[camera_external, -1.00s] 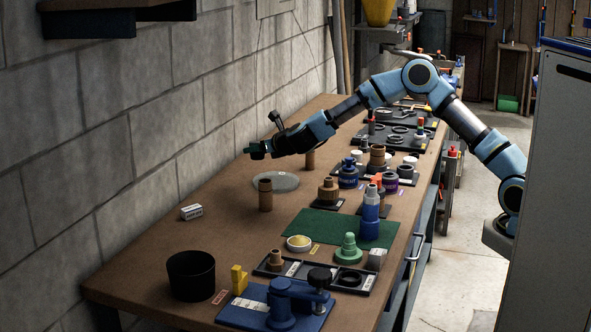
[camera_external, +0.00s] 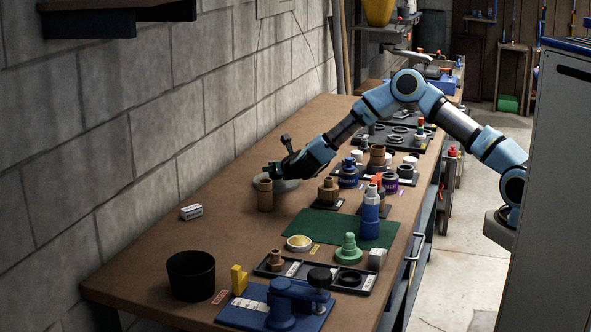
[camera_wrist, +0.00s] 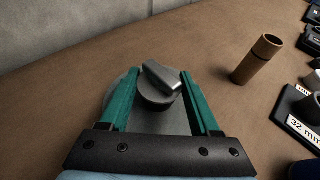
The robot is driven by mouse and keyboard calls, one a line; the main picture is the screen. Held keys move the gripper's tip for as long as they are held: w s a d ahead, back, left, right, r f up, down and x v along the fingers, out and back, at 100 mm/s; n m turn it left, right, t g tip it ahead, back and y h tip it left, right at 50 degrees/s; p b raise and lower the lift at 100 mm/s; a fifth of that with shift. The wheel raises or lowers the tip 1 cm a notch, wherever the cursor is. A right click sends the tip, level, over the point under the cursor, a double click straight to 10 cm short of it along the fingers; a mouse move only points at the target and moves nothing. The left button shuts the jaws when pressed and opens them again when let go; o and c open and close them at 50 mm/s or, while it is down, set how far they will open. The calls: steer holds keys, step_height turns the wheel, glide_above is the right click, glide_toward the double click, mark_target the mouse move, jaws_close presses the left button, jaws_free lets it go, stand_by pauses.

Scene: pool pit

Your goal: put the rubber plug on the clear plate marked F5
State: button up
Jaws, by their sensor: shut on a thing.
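The rubber plug (camera_wrist: 158,88) is a dark grey round piece with a lighter bar-shaped grip on top. My gripper (camera_wrist: 160,78) is shut on it, with a green finger on each side. The clear plate (camera_wrist: 172,122) is a grey, see-through disc below the plug in the wrist view; the fingers hide part of it and I cannot read its mark. I cannot tell whether the plug touches the plate.
A brown cylinder (camera_external: 265,196) stands close by, nearer the external camera; it shows right of the gripper in the wrist view (camera_wrist: 257,60). The wall runs along the left.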

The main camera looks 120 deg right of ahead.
steer(key=shift+f, duration=0.3)
steer(key=shift+f+b, duration=0.2)
steer(key=shift+b, duration=0.1)
steer(key=o, duration=1.4)
steer(key=shift+c, duration=0.2)
steer(key=shift+r, duration=0.1)
steer(key=shift+r, duration=0.1)
steer(key=shift+a+r, duration=0.1)
steer(key=shift+a, duration=0.05)
steer(key=b+v, duration=0.2)
steer(key=v, duration=0.9)
steer(key=shift+a+r+b, duration=0.15)
steer(key=shift+a+b, duration=0.2)
steer(key=shift+w, duration=0.1)
